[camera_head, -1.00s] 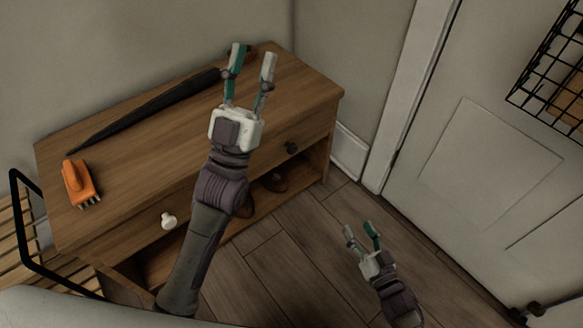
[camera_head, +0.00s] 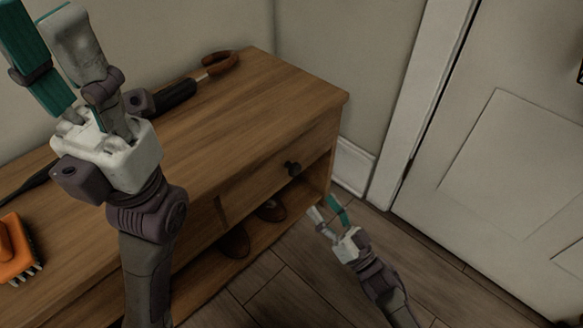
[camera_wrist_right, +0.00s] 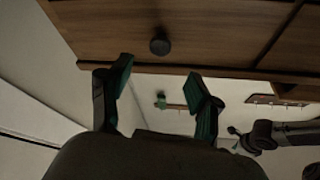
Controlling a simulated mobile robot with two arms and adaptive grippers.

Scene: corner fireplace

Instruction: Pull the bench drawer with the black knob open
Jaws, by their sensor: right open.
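The wooden bench (camera_head: 240,122) has a drawer front (camera_head: 255,183) with a black knob (camera_head: 292,168); the drawer looks flush with the bench. In the right wrist view the black knob (camera_wrist_right: 160,46) is just beyond and between the fingertips, untouched. My right gripper (camera_head: 326,208) is open and empty, in front of and below the knob, near the bench's right end; it also shows in the wrist view (camera_wrist_right: 161,72). My left gripper (camera_head: 52,40) is raised over the bench's left part with its fingers apart and empty, hiding some of the bench.
An umbrella with a brown hooked handle (camera_head: 222,62) and an orange brush (camera_head: 14,250) lie on the bench top. Brown shoes (camera_head: 234,240) stand on the open shelf under the drawers. A white door (camera_head: 510,150) is at the right. Wooden floor (camera_head: 300,285) is free in front.

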